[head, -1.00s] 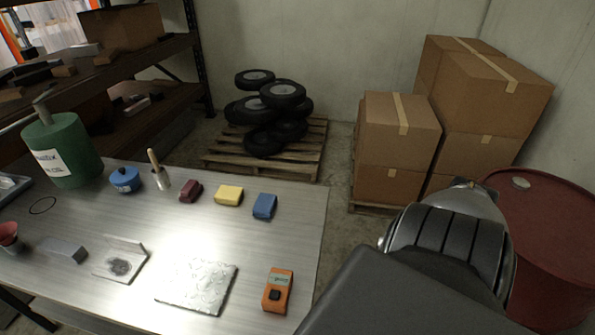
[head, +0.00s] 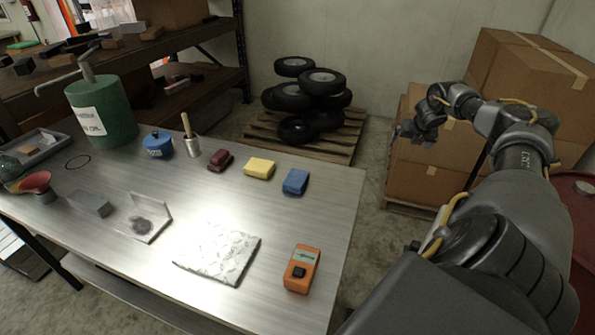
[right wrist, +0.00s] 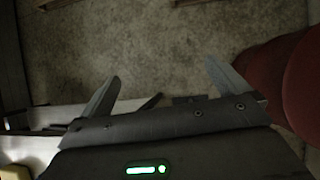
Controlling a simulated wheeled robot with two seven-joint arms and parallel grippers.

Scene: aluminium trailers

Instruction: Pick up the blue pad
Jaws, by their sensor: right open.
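The blue pad (head: 295,182) lies on the metal table at its right end, beside a yellow pad (head: 259,168) and a dark red pad (head: 220,160). My right gripper (head: 408,133) is raised in the air to the right of the table, in front of the cardboard boxes and apart from the pad. In the right wrist view its two fingers (right wrist: 160,85) are spread wide with nothing between them, over bare floor. The blue pad cannot be made out in the right wrist view. My left gripper is not in view.
The table (head: 335,215) also holds an orange meter (head: 302,268), a patterned metal plate (head: 218,252), a blue tin (head: 158,145), a brush in a metal cup (head: 192,145) and a green canister (head: 103,112). Cardboard boxes (head: 420,180) and a red drum (head: 572,215) stand at right.

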